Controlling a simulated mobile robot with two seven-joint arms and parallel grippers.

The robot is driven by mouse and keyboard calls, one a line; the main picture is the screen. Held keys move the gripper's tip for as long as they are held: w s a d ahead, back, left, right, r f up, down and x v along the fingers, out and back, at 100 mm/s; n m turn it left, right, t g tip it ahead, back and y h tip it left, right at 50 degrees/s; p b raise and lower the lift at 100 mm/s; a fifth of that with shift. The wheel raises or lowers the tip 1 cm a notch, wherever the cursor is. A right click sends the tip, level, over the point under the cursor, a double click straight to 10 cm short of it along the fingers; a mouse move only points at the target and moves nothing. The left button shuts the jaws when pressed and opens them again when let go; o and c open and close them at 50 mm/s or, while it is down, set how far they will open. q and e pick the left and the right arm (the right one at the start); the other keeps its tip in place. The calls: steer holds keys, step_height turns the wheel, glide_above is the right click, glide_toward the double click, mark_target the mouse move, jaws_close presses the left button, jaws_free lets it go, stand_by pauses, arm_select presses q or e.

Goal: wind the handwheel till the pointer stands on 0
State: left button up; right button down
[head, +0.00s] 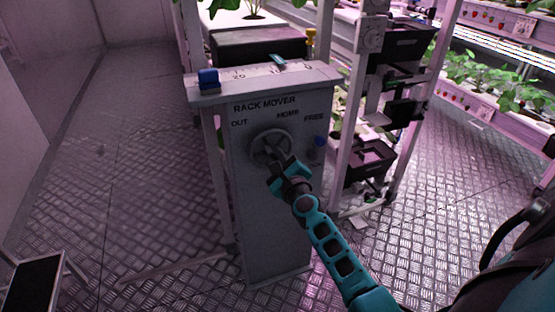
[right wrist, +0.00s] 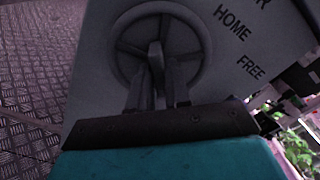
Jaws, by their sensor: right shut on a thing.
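The grey handwheel (head: 270,147) is on the front of the grey rack mover cabinet (head: 268,220), under the words OUT, HOME and FREE. It also shows in the right wrist view (right wrist: 196,28). My right gripper (head: 275,160) is at the wheel, its two fingers (right wrist: 158,85) shut on the wheel's handle (right wrist: 155,55). A scale (head: 262,71) with numbers runs along the cabinet top; 20 is readable near its left part. A teal marker (head: 278,60), perhaps the pointer, is right of the middle of the scale. The exact reading is too small to tell. My left gripper is not in view.
A blue block (head: 208,78) sits on the cabinet top's left end. Racks with black trays (head: 370,162) and plants stand behind at right. The metal floor at left (head: 110,170) is mostly clear.

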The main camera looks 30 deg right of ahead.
stand_by(0.4)
steer(key=c, duration=1.2)
jaws_free()
steer(key=shift+o, duration=0.2)
steer(key=shift+s, duration=0.1)
steer(key=v, duration=1.2)
steer(key=shift+s, duration=0.4)
